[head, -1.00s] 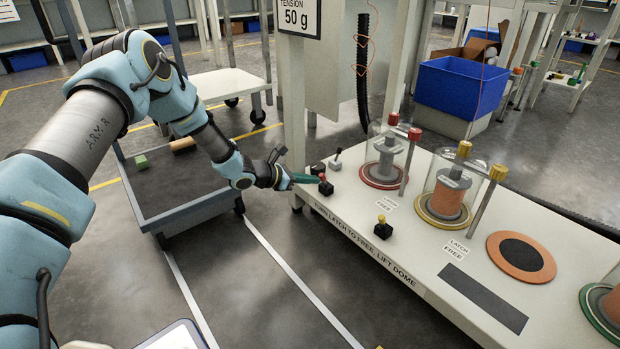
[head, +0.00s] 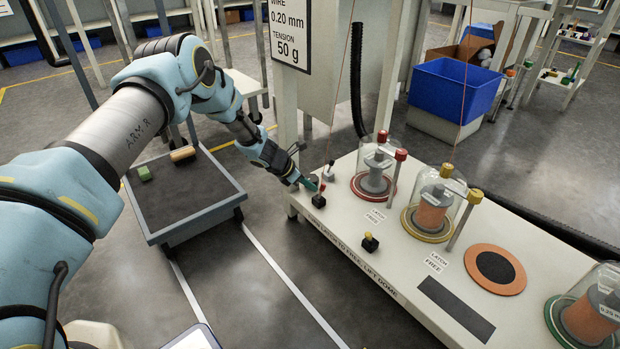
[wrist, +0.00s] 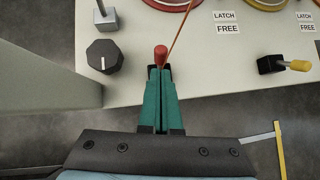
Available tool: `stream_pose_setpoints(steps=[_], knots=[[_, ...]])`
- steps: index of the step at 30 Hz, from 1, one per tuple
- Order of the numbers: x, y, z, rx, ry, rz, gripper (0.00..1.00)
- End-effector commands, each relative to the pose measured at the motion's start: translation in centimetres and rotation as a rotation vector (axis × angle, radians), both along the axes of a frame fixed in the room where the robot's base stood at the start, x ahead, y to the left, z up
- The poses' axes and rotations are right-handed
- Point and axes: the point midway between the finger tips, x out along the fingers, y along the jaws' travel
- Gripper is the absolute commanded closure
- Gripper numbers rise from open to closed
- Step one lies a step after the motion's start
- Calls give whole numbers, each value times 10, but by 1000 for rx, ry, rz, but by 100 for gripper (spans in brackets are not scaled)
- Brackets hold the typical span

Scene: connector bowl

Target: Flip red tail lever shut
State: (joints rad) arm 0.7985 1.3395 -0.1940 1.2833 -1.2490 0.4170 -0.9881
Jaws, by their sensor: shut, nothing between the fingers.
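The red tail lever (head: 322,187) stands on a small black base (head: 319,201) at the near left corner of the white bench. A second lever with a yellow knob (head: 369,236) stands farther right along the front edge.
A black dial (wrist: 103,57) and a grey toggle block (head: 329,173) are close to the red lever. Domed spools with a red latch (head: 401,155) and a yellow latch (head: 475,195) stand behind. A grey post (head: 288,100) rises at the bench's left end.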

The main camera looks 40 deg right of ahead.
Motion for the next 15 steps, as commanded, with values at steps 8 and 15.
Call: stream_pose_setpoints(steps=[8,15], knots=[[0,0,0,-2,1,1,100],[0,0,10,-2,0,0,100]])
